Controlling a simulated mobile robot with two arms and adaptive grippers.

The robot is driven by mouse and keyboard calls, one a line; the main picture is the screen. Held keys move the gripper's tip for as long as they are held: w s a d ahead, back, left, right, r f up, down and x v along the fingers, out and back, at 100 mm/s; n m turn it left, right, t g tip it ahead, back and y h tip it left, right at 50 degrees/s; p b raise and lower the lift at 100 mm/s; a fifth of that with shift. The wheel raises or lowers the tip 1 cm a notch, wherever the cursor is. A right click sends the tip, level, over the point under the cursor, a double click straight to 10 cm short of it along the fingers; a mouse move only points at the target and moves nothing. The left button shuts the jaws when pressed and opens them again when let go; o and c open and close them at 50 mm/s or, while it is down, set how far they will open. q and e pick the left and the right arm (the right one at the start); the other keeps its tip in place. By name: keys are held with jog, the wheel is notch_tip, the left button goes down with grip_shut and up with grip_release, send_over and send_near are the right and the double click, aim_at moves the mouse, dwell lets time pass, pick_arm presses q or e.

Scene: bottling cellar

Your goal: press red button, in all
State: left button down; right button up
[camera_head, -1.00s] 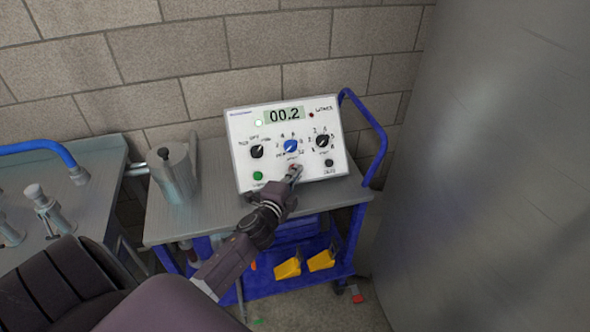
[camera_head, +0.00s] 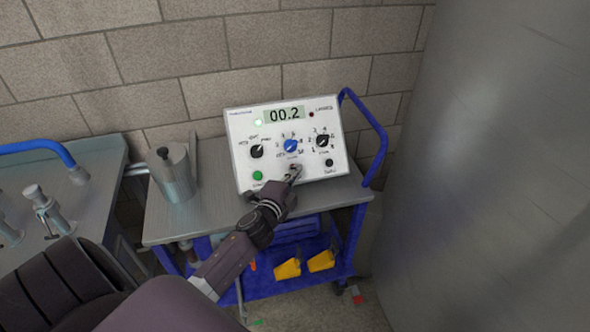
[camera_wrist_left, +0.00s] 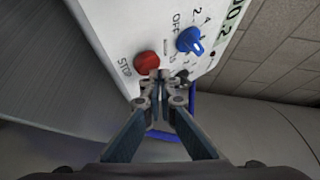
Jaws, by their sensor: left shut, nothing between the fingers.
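The red button (camera_wrist_left: 147,63), marked STOP, is on the white control panel (camera_head: 240,130) and shows clearly in the left wrist view. In the head view the gripper mostly covers it. My left gripper (camera_head: 294,173) is shut and empty at the panel's lower middle. In the left wrist view its fingertips (camera_wrist_left: 158,79) are right at the button's edge. I cannot tell whether they touch it. The panel's display (camera_head: 284,115) reads 00.2. My right gripper is not in view.
Near the red button are a blue knob (camera_head: 291,146), a green button (camera_head: 257,175) and two black knobs. The panel stands tilted on a grey cart (camera_head: 215,215) with blue rails. A metal pot (camera_head: 173,175) stands to its left. A large metal surface (camera_head: 480,170) fills the right.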

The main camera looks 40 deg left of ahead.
pick_arm(q)
jog(key=shift+w+a+f+b, duration=0.25)
jog(key=shift+a+f+b, duration=0.05)
jog(key=shift+a+f, duration=0.05)
dwell(0.7)
jog(key=shift+d+r, duration=0.1)
jog(key=shift+s+d+r+p, duration=0.45)
jog(key=shift+r+p, duration=0.1)
jog(key=shift+p, duration=0.1)
jog(key=shift+s+d+r+p, duration=0.6)
jog(key=shift+d+r+p, duration=0.1)
jog(key=shift+r+p, duration=0.15)
jog(key=shift+s+d+r+p, duration=0.6)
jog(key=shift+d+r+p, duration=0.1)
jog(key=shift+r+p, duration=0.15)
